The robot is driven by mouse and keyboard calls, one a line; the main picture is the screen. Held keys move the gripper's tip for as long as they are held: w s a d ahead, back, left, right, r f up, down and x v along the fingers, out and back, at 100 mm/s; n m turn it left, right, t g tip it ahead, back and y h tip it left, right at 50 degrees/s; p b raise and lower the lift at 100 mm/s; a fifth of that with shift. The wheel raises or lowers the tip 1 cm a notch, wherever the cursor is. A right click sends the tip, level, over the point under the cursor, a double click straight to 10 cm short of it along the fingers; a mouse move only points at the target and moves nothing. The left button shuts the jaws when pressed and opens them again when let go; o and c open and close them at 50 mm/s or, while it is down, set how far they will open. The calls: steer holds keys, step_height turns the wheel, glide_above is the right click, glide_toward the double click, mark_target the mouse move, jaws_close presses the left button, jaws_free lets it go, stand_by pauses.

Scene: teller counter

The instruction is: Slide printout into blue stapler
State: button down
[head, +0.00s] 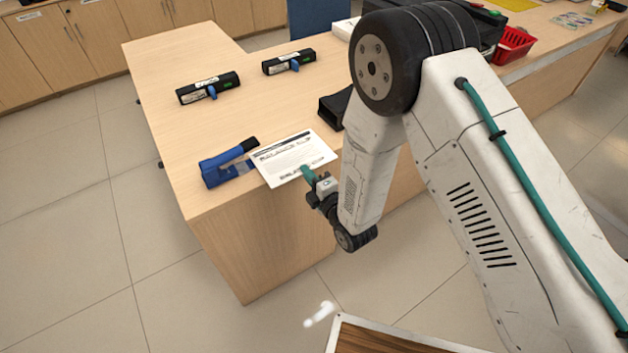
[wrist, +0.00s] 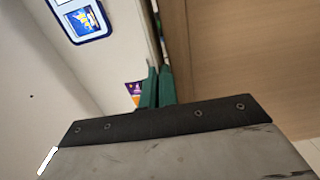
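The blue stapler (head: 222,172) sits at the near left corner of the counter, its dark handle raised to the right. The printout (head: 292,157), a white printed sheet, lies level near the counter's front edge, just right of the stapler. Its left edge is close to the stapler's open end; I cannot tell whether it is between the jaws. My gripper (head: 307,174) is shut on the printout's near right edge. In the wrist view the teal fingers (wrist: 155,86) are together, with a thin edge-on strip beyond them. The stapler is not recognisable there.
Two black devices with blue levers, one at left (head: 208,88) and one farther right (head: 288,62), stand behind on the counter (head: 180,140). A black tray (head: 335,108) lies right of the printout. A red basket (head: 514,44) is far right. Counter behind the stapler is clear.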

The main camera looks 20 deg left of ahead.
steer(key=s+a, duration=0.3)
steer(key=shift+a+f, duration=0.15)
steer(key=shift+f, duration=0.2)
stand_by(0.5)
steer(key=c, duration=1.6)
jaws_free()
steer(key=shift+s, duration=0.1)
